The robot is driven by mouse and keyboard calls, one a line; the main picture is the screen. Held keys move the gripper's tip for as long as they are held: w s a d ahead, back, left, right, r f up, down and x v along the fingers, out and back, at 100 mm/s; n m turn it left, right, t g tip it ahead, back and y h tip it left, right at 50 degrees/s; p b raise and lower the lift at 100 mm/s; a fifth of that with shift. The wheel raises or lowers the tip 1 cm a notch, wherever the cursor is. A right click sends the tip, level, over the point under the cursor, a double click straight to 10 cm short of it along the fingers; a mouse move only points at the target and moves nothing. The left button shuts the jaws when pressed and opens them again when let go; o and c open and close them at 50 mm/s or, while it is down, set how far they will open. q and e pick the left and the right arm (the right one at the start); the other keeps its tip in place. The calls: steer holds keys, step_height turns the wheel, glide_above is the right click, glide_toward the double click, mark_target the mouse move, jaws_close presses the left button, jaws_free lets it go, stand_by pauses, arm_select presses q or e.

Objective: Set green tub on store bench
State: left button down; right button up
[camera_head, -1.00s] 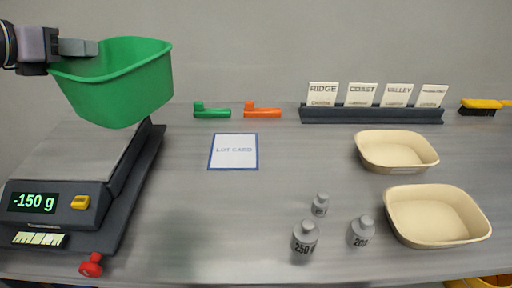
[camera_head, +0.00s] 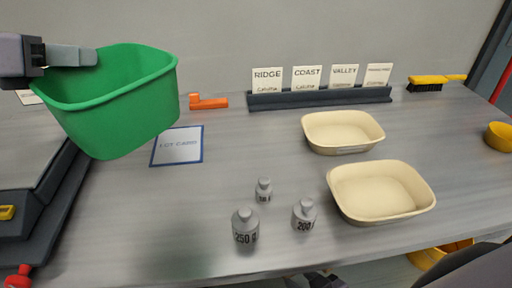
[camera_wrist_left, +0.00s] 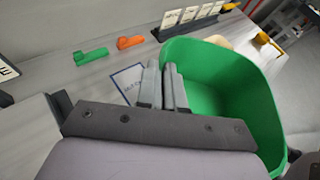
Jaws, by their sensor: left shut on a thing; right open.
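The green tub (camera_head: 120,105) hangs in the air at the left of the head view, above the grey bench (camera_head: 250,140) and beside the scale. My left gripper (camera_head: 75,56) is shut on the tub's rim. In the left wrist view the two fingers (camera_wrist_left: 165,88) lie together at the wall of the tub (camera_wrist_left: 225,95). The tub looks empty where its inside shows. My right gripper (camera_head: 315,281) only just shows at the bottom edge, apart from the tub. No label here tells me which surface is the store bench.
The scale (camera_head: 40,190) stands at left. Three grey weights (camera_head: 245,228), two cream trays (camera_head: 343,130) (camera_head: 380,190), a lot card (camera_head: 178,146) and a card rack (camera_head: 320,97) occupy the bench. A yellow brush (camera_head: 428,82) and a yellow bowl (camera_head: 499,136) are at right.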

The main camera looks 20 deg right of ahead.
arm_select(q)
steer(key=shift+s+d, duration=0.25)
steer(key=shift+d, duration=0.2)
step_height(320, 180, down, 20)
steer(key=shift+b, duration=0.6)
steer(key=shift+f, duration=0.15)
steer(key=c, duration=1.3)
jaws_free()
steer(key=shift+o, duration=0.2)
